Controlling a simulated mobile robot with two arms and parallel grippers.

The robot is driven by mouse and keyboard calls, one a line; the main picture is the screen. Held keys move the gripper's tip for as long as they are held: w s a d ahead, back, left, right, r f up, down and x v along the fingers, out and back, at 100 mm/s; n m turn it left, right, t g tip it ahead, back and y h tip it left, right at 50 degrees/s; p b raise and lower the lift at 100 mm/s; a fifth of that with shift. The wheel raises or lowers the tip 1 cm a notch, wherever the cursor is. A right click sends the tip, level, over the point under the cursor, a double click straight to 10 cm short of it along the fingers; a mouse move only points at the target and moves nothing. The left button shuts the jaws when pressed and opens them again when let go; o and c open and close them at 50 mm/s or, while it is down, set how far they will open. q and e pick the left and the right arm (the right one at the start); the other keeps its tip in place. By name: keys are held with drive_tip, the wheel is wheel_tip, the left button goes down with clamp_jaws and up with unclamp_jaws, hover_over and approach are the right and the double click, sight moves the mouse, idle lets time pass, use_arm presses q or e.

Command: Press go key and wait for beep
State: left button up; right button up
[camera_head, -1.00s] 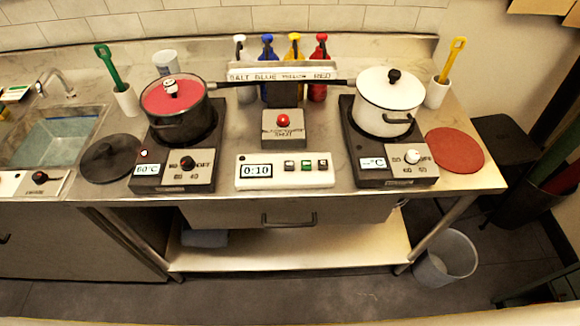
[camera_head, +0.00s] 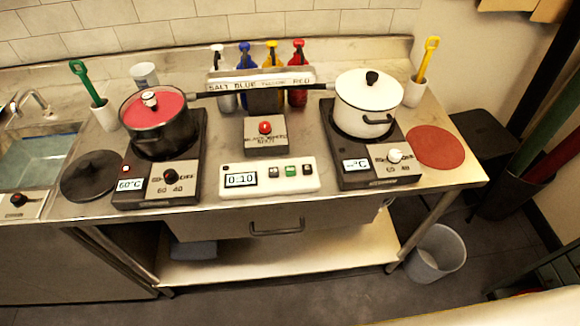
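A white timer box (camera_head: 268,178) sits at the front middle of the steel counter, between two hot plates. Its display (camera_head: 240,179) reads 0:10. The labels on the keys are too small to read. Behind the timer stands a grey box with a red button (camera_head: 265,127); its label is not clearly legible. Neither of my grippers is in view.
A red-lidded pot (camera_head: 160,121) stands on the left hot plate, which reads 60°C, and a white pot (camera_head: 365,104) on the right one. Both handles reach inward behind the button box. Several coloured bottles (camera_head: 271,66) stand behind. The counter directly around the timer is clear.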

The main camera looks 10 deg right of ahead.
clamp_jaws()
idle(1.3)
